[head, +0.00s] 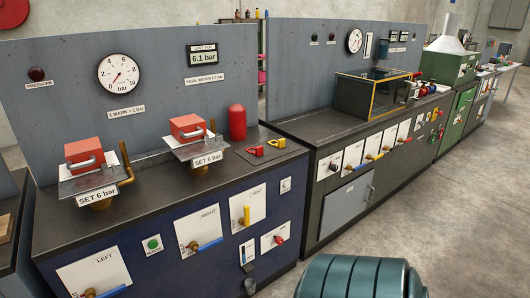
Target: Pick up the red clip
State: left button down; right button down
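The red clip (256,151) lies on the dark top of the blue bench, near its right end. A small yellow clip (278,143) lies just to the right of it, apart from it. Both are small in the head view, so their fine shape is hard to tell. Neither of my grippers is in view.
A red cylinder (237,122) stands behind the clips. Two red blocks with handles (83,153) (187,127) sit on metal plates to the left. A grey gauge panel (170,80) backs the bench. A dark bench (330,122) with a glass box (372,94) adjoins on the right. Grey floor (460,190) lies open at right.

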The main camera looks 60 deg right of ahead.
aim_at(259, 151)
jog(key=z, duration=2)
jog(key=i+j+u, duration=0.15)
jog(key=i, duration=0.45)
